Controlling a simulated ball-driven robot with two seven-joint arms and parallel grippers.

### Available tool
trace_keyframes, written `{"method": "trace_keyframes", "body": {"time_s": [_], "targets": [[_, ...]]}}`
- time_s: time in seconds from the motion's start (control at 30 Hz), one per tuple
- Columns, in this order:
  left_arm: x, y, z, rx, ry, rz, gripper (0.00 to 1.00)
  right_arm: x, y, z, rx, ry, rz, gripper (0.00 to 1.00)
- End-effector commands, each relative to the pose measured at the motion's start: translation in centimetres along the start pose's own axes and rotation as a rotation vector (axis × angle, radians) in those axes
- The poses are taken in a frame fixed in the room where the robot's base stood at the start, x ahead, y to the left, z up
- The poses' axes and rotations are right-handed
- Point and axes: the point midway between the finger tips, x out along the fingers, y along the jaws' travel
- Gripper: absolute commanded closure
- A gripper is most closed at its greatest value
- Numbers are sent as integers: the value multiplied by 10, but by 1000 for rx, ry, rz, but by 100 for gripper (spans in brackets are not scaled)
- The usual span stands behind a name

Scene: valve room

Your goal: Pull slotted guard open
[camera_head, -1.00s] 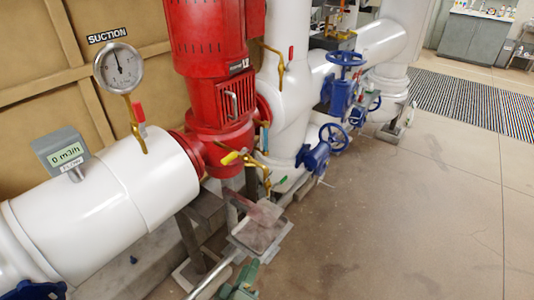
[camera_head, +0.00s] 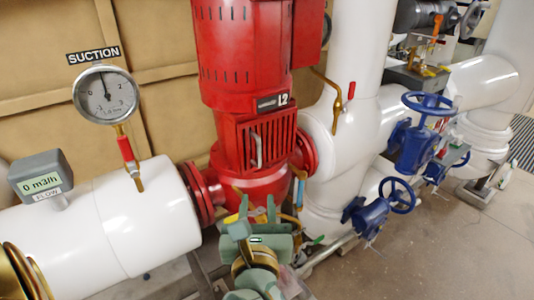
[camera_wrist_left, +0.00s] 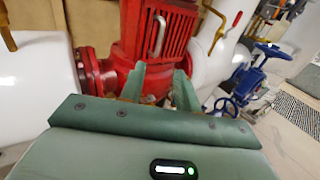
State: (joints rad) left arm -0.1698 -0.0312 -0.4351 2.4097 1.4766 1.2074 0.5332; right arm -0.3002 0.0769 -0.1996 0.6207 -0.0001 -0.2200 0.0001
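The slotted guard (camera_head: 270,138) is a red grille with vertical slots on the front of the red pump. A pale upright handle (camera_head: 256,150) is on its face. The guard appears closed against the pump. It also shows at the top of the left wrist view (camera_wrist_left: 172,28), with its handle (camera_wrist_left: 158,36). My left gripper (camera_head: 257,208) is green, open and empty. It is below the guard in the head view, fingers pointing up towards it and apart from the handle. Its fingers (camera_wrist_left: 160,86) also show in the left wrist view. My right gripper is not in view.
A suction gauge (camera_head: 107,95) and a flow meter (camera_head: 40,176) stand over the white pipe (camera_head: 150,215) at left. A white vertical pipe (camera_head: 358,50) and blue valves (camera_head: 410,145) are at right. Open floor (camera_head: 440,255) lies at the lower right.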

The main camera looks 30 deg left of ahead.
Motion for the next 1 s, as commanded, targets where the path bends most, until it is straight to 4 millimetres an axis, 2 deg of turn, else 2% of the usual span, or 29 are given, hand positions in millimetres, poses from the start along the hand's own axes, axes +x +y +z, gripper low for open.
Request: {"method": "trace_keyframes", "body": {"time_s": [0.17,0.27,0.5,0.7,0.83,1.0], "targets": [[17,0,-1,-16,1,4,68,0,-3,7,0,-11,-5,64],[38,0,0,-14,-2,4,68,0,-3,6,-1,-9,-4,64],[100,0,-1,-11,-2,5,68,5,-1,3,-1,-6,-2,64],[141,1,-1,-11,-1,4,68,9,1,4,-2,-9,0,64],[156,0,-2,-11,0,3,68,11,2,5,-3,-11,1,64],[163,1,-1,-12,1,3,68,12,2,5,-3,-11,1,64]]}}
